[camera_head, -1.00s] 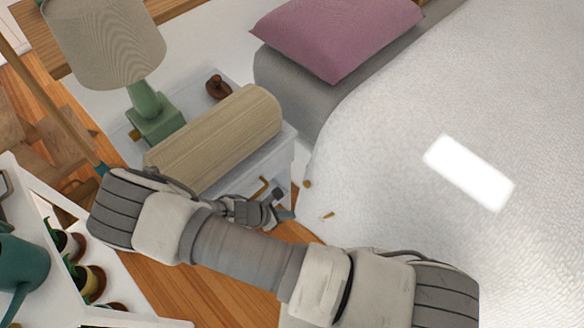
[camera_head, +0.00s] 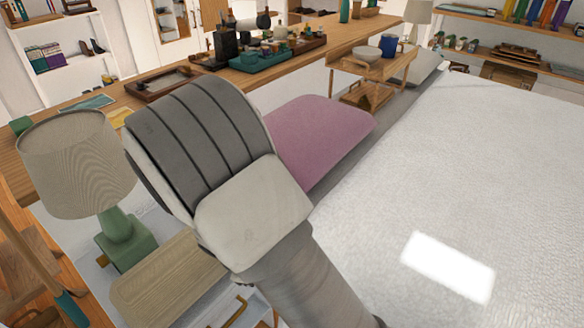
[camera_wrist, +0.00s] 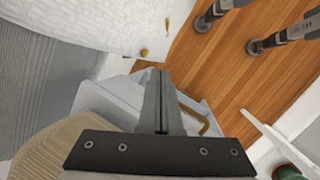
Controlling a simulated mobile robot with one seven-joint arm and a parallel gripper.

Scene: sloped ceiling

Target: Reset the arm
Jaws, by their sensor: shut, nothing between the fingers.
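My gripper (camera_wrist: 160,78) is shut and empty in the wrist view, its two fingers pressed together above the nightstand (camera_wrist: 95,98) area. The gripper itself is hidden in the head view. There my raised arm (camera_head: 255,210) fills the middle, in front of the bed and nightstand. A brass handle (camera_wrist: 195,115) on the nightstand shows just right of the fingers.
The white bed (camera_head: 490,170) with a pink pillow (camera_head: 315,140) is to the right. Wooden floor (camera_wrist: 230,75) is open beside the nightstand in the wrist view. A long cluttered counter (camera_head: 300,65) runs behind.

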